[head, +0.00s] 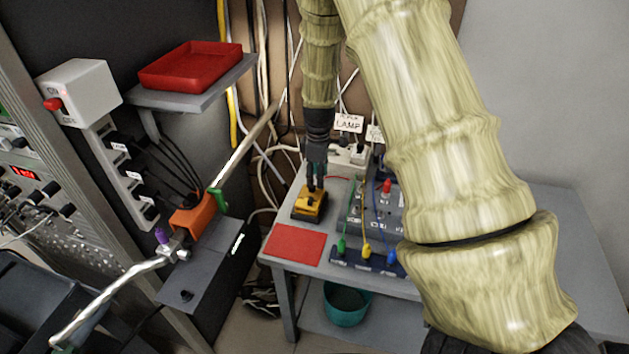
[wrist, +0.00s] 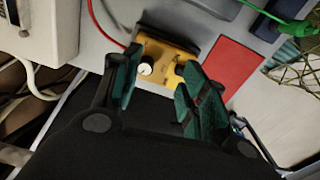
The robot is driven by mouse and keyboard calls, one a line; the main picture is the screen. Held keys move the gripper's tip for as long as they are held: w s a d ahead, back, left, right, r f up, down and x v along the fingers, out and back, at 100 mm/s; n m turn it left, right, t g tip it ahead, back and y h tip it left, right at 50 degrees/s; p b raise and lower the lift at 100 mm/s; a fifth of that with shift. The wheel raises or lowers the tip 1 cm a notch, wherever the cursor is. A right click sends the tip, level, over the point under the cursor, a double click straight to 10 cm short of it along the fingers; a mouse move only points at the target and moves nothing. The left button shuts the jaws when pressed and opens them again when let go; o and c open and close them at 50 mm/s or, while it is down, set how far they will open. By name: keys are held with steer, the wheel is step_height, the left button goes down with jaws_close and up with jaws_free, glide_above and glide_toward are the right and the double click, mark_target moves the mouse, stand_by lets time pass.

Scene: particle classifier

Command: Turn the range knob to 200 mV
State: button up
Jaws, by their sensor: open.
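A small yellow box (head: 309,205) with dark parts on top sits on the grey table, left of the grey panel. In the wrist view the yellow box (wrist: 165,55) shows a round white knob (wrist: 145,68) on its face. The knob's markings are too small to read. My gripper (head: 316,186) points down just above the yellow box. In the wrist view my gripper (wrist: 160,64) has its green fingers apart, with the knob between them, nearer the left finger. Whether a finger touches the knob I cannot tell.
A red mat (head: 296,245) lies in front of the yellow box. A grey panel (head: 355,214) with a red button and coloured cables stands to the right. A red tray (head: 190,66) rests on a shelf at left. My arm hides the table's right part.

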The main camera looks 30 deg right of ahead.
steer(key=w+f, duration=0.1)
steer(key=f, duration=0.1)
steer(key=w+f, duration=0.1)
steer(key=f, duration=0.1)
steer(key=w+f, duration=0.2)
steer(key=shift+a+p, duration=0.1)
steer(key=shift+p, duration=0.25)
steer(key=shift+f, duration=0.1)
steer(key=shift+s, duration=0.25)
steer(key=shift+s+r, duration=0.7)
steer(key=shift+s, duration=0.3)
steer(key=shift+w+f, duration=0.65)
steer(key=shift+w, duration=0.2)
jaws_close()
steer(key=shift+s+r, duration=0.25)
steer(key=shift+s, duration=0.05)
steer(key=shift+f, duration=0.1)
